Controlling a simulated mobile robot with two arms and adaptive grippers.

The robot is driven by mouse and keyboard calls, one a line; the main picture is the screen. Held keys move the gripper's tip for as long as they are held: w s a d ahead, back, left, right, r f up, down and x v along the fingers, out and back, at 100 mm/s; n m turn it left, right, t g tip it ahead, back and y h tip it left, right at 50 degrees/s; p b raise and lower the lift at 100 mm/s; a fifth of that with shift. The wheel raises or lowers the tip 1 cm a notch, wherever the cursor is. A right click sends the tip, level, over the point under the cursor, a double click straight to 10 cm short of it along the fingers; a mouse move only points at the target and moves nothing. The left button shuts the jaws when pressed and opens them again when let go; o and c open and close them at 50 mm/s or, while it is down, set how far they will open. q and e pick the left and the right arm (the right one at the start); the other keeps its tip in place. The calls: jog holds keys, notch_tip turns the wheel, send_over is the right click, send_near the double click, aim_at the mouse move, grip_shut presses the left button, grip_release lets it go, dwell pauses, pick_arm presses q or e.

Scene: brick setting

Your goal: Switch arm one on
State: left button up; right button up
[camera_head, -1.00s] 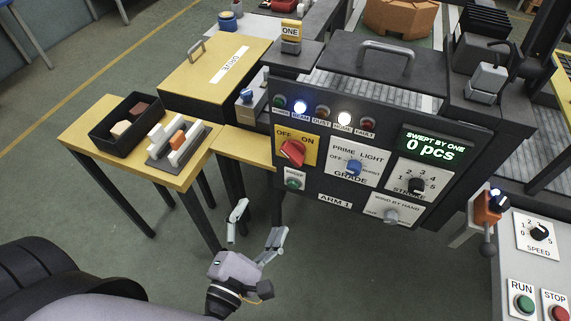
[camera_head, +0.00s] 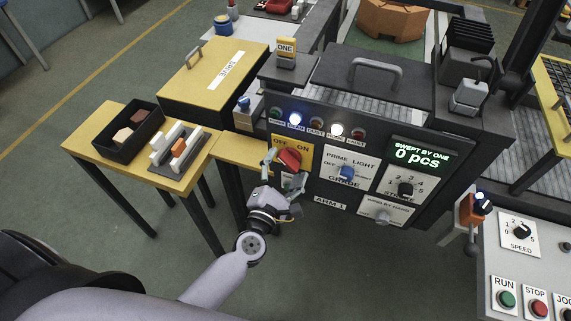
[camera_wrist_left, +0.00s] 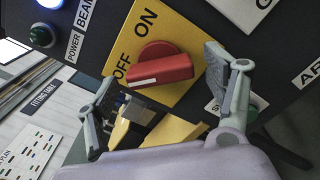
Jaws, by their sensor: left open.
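The red rotary switch (camera_head: 289,159) sits on a yellow OFF/ON plate (camera_head: 304,152) at the left of the dark ARM 1 panel (camera_head: 318,194). In the left wrist view the red knob (camera_wrist_left: 163,65) shows a white mark at its end on the OFF side. My left gripper (camera_head: 284,166) is in front of the switch in the head view. In the left wrist view its open fingers (camera_wrist_left: 158,85) stand apart on either side below the knob, with nothing between them gripped. Whether a finger touches the knob I cannot tell. My right gripper is not in view.
A yellow side table (camera_head: 100,152) with a black bin (camera_head: 108,145) stands left. RUN and STOP buttons (camera_head: 536,308) are at lower right. Floor below the panel is free.

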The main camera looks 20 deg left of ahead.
pick_arm(q)
jog(key=shift+w, duration=0.1)
jog(key=shift+c, duration=0.4)
jog(key=c, duration=1.1)
jog(key=shift+o, duration=0.2)
jog(key=shift+m, duration=0.3)
jog(key=m+p, duration=0.2)
jog(key=shift+r+m, duration=0.15)
jog(key=shift+m, duration=0.25)
jog(key=m+p, duration=0.2)
jog(key=m, duration=0.3)
jog(key=m+p, duration=0.2)
jog(key=m, duration=0.3)
jog(key=shift+m+p, duration=1)
jog(key=shift+m, duration=1.2)
